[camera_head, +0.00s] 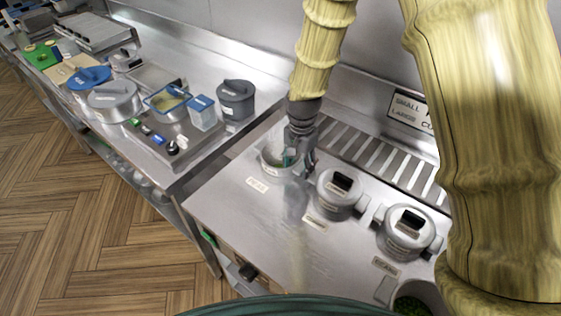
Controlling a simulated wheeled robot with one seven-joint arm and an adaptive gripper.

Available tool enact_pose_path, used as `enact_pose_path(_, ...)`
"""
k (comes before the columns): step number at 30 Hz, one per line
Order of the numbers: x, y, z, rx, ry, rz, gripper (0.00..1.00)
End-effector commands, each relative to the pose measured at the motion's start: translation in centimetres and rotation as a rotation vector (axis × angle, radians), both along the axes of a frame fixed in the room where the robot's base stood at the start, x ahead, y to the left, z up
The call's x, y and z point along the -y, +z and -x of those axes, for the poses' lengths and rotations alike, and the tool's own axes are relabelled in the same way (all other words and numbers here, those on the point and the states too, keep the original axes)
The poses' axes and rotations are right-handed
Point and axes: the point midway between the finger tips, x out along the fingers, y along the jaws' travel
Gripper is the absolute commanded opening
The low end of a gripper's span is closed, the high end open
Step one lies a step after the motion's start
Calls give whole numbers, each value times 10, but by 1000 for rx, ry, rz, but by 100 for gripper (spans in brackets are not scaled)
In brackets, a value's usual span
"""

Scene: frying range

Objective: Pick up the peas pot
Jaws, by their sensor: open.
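An open grey pot (270,162) stands on the steel counter behind a small label (257,184) that seems to read PEAS, though it is too small to be sure. My gripper (298,160) reaches down from above at this pot's right side. Its jaws are open around or beside the rim, and I cannot tell whether they touch it. A teal piece shows between the fingers and the pot. The gripper hides the pot's right rim and part of its inside.
Two lidded grey pots (339,192) (407,232) stand to the right, the first close to my gripper. A pot of green contents (415,300) is at the lower right. A slotted grate (378,150) lies behind. Another counter at left holds several containers.

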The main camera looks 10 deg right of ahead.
Motion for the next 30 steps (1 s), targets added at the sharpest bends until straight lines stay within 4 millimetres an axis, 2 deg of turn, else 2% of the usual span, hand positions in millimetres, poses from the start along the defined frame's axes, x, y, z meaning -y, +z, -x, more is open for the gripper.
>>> enact_pose_path(11, 0, -7, 0, 1, 0, 1, 53)
enact_pose_path(12, 0, -7, 0, 1, 0, 1, 51)
enact_pose_path(18, 0, -7, 0, 1, 1, 1, 15)
enact_pose_path(21, 0, -7, 0, 0, 0, 0, 0)
enact_pose_path(30, 0, -6, 0, 1, 0, 0, 0)
